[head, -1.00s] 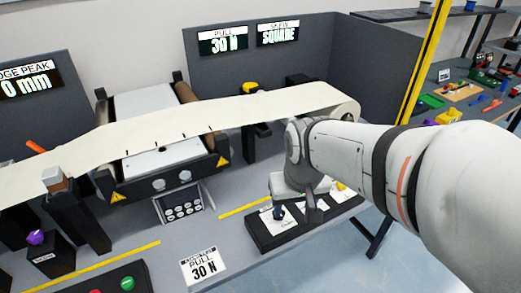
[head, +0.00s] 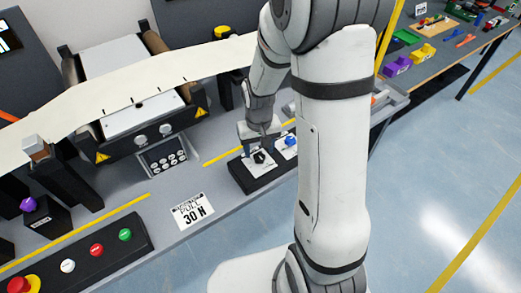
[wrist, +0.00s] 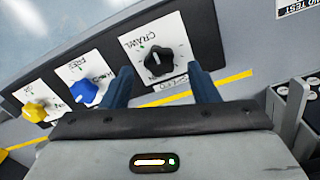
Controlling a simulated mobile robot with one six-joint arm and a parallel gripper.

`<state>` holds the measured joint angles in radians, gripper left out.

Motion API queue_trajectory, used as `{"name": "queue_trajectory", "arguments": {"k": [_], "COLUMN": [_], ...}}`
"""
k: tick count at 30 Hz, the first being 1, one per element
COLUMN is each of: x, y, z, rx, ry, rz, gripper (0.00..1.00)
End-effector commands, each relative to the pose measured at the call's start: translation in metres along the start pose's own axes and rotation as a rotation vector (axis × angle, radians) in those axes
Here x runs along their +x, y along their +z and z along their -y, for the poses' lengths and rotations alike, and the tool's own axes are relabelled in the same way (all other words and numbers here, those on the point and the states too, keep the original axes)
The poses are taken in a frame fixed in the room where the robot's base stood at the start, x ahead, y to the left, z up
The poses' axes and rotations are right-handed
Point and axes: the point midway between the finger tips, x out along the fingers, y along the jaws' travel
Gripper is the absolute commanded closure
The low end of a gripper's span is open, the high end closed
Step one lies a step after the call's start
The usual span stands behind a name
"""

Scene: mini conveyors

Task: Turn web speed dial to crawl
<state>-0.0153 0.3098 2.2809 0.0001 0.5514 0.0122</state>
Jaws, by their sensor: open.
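The black dial (wrist: 158,62) sits on a white plate lettered CRAWL and SPEED, on a dark panel, in the wrist view. A small green mark lies by the word CRAWL. The dial's exact setting is hard to read. My gripper (wrist: 162,76) is open, with one blue finger to each side of the dial in the picture; I cannot tell whether either touches it. In the head view the black dial (head: 259,157) shows just below my gripper (head: 259,141), which comes down over the panel.
A blue knob (wrist: 83,92) and a yellow knob (wrist: 35,112) share the panel beside the dial. In the head view, the web machine (head: 150,130) stands left of my arm, with a button box (head: 85,250) in front. A PULL 30 N card (head: 192,211) lies between.

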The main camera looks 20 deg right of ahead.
Motion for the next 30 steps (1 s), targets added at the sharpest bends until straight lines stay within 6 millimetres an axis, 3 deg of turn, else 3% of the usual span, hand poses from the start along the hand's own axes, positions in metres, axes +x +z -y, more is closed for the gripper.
{"name": "queue_trajectory", "arguments": {"k": [6, 16, 30], "x": [0.021, 0.024, 0.024], "y": [0.0, 0.0, 0.0], "z": [0.0, -0.001, -0.001], "rx": [0.001, 0.001, 0.002], "ry": [0.0, 0.0, 0.0], "rz": [0.001, 0.0, -0.001], "gripper": [0.46, 0.46, 0.85]}}
